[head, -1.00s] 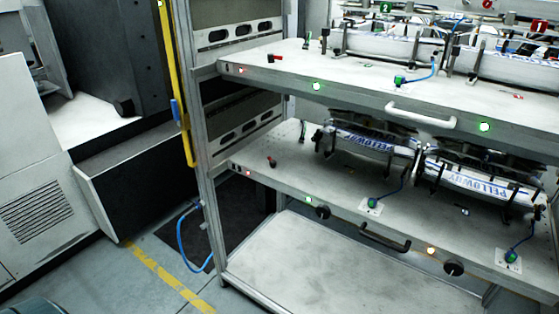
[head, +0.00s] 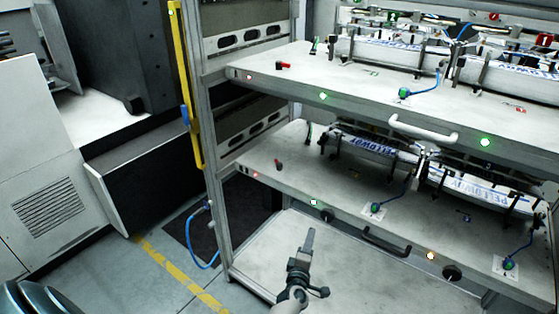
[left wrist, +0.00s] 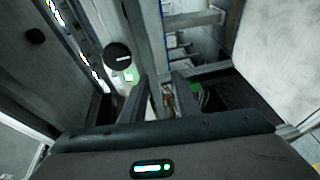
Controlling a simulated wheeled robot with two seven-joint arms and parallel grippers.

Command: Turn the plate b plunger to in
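No letter for plate b is readable. My left gripper (head: 310,234) is in front of and below the left knob, apart from it, pointing up. The left wrist view shows its fingers (left wrist: 162,84) parted with a gap and nothing held. A black knob (left wrist: 118,56) with a white line shows up and left of them there, by a green lamp. My right gripper is out of view.
The lower shelf (head: 285,183) carries rollers with printed labels, and the upper shelf (head: 340,82) carries similar ones. A black handle (head: 385,240) sits between the knobs, and a white handle (head: 423,130) is above. A yellow post (head: 187,90) stands left. The bottom shelf is bare.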

